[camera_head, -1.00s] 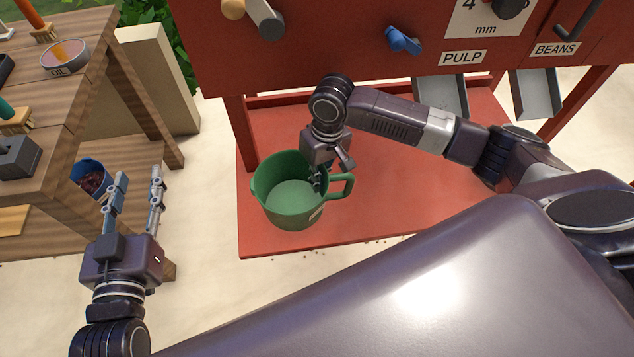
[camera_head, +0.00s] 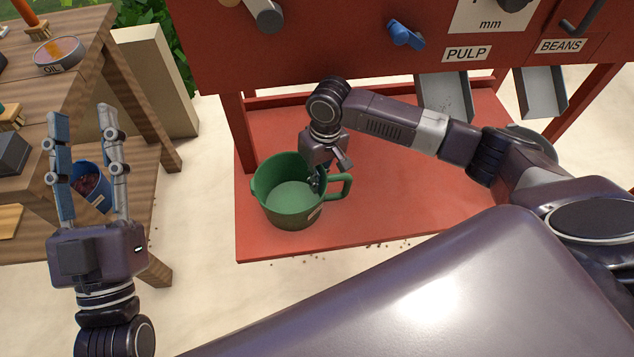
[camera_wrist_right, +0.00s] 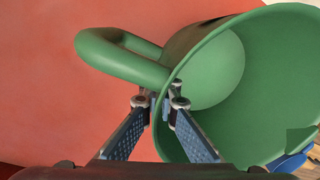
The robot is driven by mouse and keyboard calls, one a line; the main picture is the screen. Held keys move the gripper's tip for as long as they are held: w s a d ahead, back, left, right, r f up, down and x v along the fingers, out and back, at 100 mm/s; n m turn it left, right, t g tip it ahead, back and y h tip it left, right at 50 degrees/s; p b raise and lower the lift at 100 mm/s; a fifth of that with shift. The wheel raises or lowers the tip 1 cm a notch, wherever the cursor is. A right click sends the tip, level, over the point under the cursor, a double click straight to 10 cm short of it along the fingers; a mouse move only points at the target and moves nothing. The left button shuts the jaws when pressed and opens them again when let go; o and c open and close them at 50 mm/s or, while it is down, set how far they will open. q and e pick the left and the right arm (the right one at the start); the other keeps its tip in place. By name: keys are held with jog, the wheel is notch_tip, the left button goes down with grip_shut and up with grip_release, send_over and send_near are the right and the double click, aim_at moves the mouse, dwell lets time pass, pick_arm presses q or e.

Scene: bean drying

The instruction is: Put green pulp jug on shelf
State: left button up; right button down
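The green pulp jug (camera_head: 285,210) is upright on or just over the red platform, its handle to the right; it looks empty. My right gripper (camera_head: 316,182) reaches down at its rim beside the handle. In the right wrist view, the fingers (camera_wrist_right: 162,102) close on the wall of the jug (camera_wrist_right: 215,75), one inside and one outside. My left gripper (camera_head: 82,112) is open and empty, fingers pointing up the picture, over the area of the wooden table. The table's lower wooden shelf (camera_head: 143,175) is at the left, partly hidden by that gripper.
A blue jug (camera_head: 90,187) with dark contents is on the lower shelf, seen between my left fingers. The red machine has a pulp chute (camera_head: 445,98) and a beans chute (camera_head: 540,92) above the red platform (camera_head: 390,215). Pale floor lies between platform and table.

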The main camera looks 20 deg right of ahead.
aim_at(319, 169)
pick_arm(q)
jog(key=shift+w+f, duration=0.2)
jog(key=shift+f, duration=0.1)
pick_arm(e)
jog(key=c, duration=2.2)
grip_release()
jog(key=shift+f, duration=0.1)
jog(key=shift+o, duration=0.2)
